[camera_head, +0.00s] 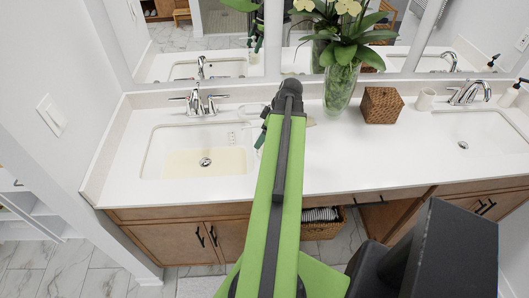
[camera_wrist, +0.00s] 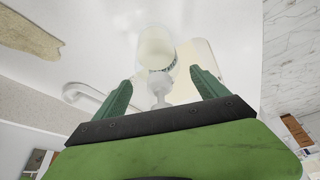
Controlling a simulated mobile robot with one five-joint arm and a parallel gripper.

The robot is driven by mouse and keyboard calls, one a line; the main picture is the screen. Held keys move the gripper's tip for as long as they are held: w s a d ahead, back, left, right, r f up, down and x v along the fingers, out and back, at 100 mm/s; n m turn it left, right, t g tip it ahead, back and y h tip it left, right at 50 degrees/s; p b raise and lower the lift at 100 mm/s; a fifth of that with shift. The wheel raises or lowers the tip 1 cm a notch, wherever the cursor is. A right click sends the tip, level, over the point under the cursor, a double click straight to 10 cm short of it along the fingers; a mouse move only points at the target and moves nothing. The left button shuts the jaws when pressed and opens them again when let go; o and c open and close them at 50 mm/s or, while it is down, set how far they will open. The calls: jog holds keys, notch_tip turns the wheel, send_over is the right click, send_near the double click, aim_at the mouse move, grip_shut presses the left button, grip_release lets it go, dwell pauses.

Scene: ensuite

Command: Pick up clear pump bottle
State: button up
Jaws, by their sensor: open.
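The clear pump bottle (camera_wrist: 156,48) shows in the wrist view, with pale contents and its pump head towards me. It stands just beyond my gripper (camera_wrist: 160,76), roughly centred between the two green fingers. The fingers are spread with a gap on each side of the pump head, and I see no contact. In the head view my arm covers most of the gripper and the bottle. A faint clear shape (camera_head: 250,110) shows left of the arm, by the left sink, but I cannot tell if it is the bottle.
The left sink (camera_head: 155,150) and its chrome faucet (camera_head: 196,103) are left of my arm. A glass vase (camera_head: 341,90) with orchids and a woven box (camera_head: 381,105) stand to the right. A cup (camera_head: 426,98) is near the right sink. The mirror backs the white counter (camera_head: 345,165).

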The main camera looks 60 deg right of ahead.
jog(key=b+x, duration=0.1)
jog(key=x, duration=0.1)
jog(key=shift+w+f, duration=0.1)
jog(key=shift+f, duration=0.25)
jog(key=shift+r, duration=0.2)
grip_shut()
